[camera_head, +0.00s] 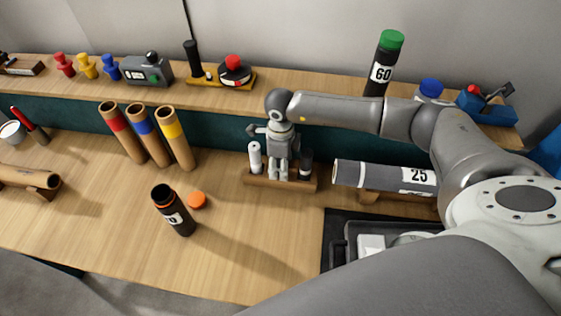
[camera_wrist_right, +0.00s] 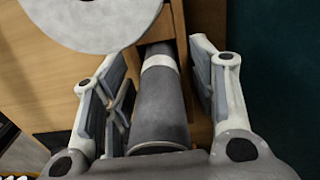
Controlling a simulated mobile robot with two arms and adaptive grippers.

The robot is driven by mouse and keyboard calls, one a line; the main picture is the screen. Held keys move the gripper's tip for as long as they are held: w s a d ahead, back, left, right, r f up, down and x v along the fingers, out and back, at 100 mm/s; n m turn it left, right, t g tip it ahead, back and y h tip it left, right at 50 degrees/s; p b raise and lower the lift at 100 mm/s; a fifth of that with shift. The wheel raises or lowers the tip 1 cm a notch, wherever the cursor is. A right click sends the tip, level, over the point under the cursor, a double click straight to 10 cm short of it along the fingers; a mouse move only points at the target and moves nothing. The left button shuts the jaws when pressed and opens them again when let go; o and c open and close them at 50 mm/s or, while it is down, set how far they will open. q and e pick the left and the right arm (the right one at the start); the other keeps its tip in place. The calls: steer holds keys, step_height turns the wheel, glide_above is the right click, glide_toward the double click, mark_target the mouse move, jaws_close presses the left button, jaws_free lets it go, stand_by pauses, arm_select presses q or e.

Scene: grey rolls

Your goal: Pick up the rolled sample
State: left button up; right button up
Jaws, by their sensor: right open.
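My right gripper (camera_head: 281,172) is open and points down over a small wooden holder (camera_head: 248,182) at the middle of the bench. In the right wrist view, its spread fingers (camera_wrist_right: 158,105) stand on either side of a dark grey roll (camera_wrist_right: 160,105) with a pale band. The roll does not look gripped. In the head view the gripper hides much of the holder. A pale-topped cylinder (camera_head: 255,158) stands left of the gripper and a dark one (camera_head: 306,165) right of it. My left gripper is out of view.
A large grey roll marked 25 (camera_head: 385,177) lies on a wooden cradle at right, with a dark tray (camera_head: 338,250) in front. Three banded brown tubes (camera_head: 147,135) and an open black tube (camera_head: 173,212) stand at left. A green-capped tube (camera_head: 382,65) stands on the back shelf.

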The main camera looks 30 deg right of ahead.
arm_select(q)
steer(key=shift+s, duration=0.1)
arm_select(e)
steer(key=shift+f, duration=0.1)
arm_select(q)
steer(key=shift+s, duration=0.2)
arm_select(e)
steer(key=c, duration=1.1)
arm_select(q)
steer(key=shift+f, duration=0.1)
arm_select(e)
steer(key=shift+c, duration=0.2)
step_height(320, 180, up, 10)
steer(key=b, duration=0.3)
steer(key=shift+f, duration=0.25)
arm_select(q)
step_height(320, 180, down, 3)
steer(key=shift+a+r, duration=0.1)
arm_select(e)
steer(key=shift+r, duration=0.35)
